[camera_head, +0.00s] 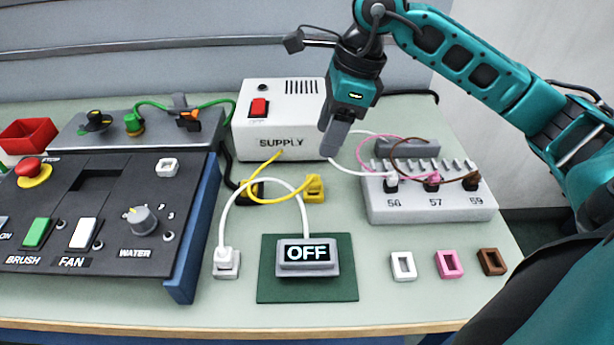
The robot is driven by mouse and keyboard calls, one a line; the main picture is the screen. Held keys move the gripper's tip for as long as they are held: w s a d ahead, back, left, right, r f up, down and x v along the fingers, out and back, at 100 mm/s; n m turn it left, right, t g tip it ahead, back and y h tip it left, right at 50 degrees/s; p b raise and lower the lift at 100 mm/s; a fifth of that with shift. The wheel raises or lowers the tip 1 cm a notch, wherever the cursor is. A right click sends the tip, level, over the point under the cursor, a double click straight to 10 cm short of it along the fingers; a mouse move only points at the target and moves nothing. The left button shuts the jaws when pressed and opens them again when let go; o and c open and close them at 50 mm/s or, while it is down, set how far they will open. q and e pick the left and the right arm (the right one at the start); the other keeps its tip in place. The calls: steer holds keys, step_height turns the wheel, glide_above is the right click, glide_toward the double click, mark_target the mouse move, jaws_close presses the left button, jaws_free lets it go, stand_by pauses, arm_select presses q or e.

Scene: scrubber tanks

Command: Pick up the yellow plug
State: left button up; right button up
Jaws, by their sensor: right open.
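The yellow plug (314,185) sits at the end of a looping yellow cable (272,200), in a small yellow holder on the bench in front of the supply box. Plug and holder are the same colour, so their border is hard to make out. My right gripper (336,138) points down behind and slightly right of the plug, apart from it, by the right edge of the supply box. Its fingers are seen nearly edge-on and nothing shows between them. My left gripper is not in view.
The white supply box (275,125) stands behind the plug. A grey socket block (430,207) with white, pink and brown plugs is to the right. A display reading OFF (308,270) lies on a green mat (308,295) in front. A control panel (100,255) fills the left.

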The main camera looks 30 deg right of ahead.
glide_above(314, 179)
steer(key=f, duration=0.5)
steer(key=shift+s+d, duration=0.4)
steer(key=shift+d+x, duration=0.15)
steer(key=shift+x, duration=1.15)
steer(key=shift+d+x, duration=0.15)
steer(key=shift+x, duration=1.15)
steer(key=shift+f, duration=0.1)
steer(key=shift+c, duration=0.3)
jaws_close()
